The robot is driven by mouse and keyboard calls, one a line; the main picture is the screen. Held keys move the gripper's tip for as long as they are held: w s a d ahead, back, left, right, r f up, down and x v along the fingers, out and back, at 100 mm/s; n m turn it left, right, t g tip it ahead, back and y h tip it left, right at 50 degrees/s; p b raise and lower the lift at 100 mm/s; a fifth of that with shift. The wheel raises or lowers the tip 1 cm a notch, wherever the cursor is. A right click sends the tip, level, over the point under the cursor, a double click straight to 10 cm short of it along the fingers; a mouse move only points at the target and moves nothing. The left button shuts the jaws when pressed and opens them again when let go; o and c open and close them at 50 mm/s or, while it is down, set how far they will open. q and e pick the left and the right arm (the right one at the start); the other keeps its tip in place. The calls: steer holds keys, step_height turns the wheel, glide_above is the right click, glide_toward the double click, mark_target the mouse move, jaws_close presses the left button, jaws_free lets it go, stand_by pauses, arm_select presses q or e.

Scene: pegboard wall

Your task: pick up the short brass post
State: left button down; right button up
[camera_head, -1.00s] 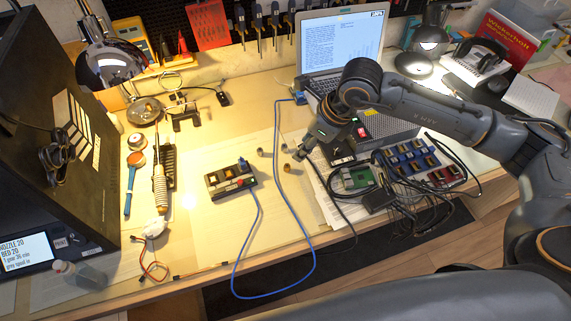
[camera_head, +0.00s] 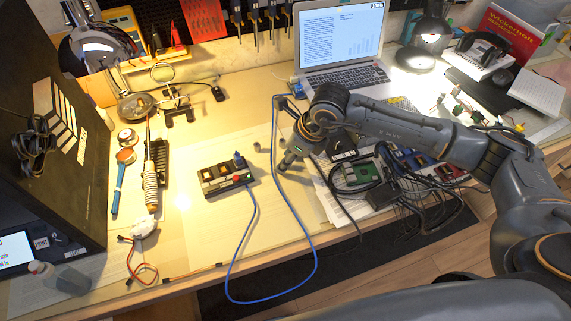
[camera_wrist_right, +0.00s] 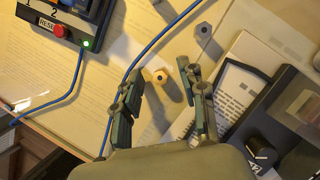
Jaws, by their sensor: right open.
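In the right wrist view, a short brass-coloured hexagonal post (camera_wrist_right: 160,76) with a hole in its top stands upright between the open fingers of my right gripper (camera_wrist_right: 165,82). It appears clear of both fingertips. A duller post (camera_wrist_right: 183,63) stands close to the right-hand fingertip; I cannot tell if they touch. A grey post (camera_wrist_right: 204,30) stands farther off. In the head view my right gripper (camera_head: 284,168) is low over the bench, its fingers pointing down. One small post (camera_head: 257,146) shows left of it; the gripper seems to hide the others. My left gripper is not in view.
A switch box (camera_head: 226,178) with a red button stands left of the posts. A blue cable (camera_head: 303,222) runs close by them. Papers (camera_head: 330,203), a green circuit board (camera_head: 362,173) and black cables lie to the right. A laptop (camera_head: 341,45) stands behind.

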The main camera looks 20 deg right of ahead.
steer(key=shift+r, duration=0.1)
steer(key=shift+c, duration=0.6)
jaws_close()
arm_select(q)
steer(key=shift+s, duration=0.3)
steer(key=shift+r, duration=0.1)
arm_select(e)
steer(key=shift+r, duration=0.1)
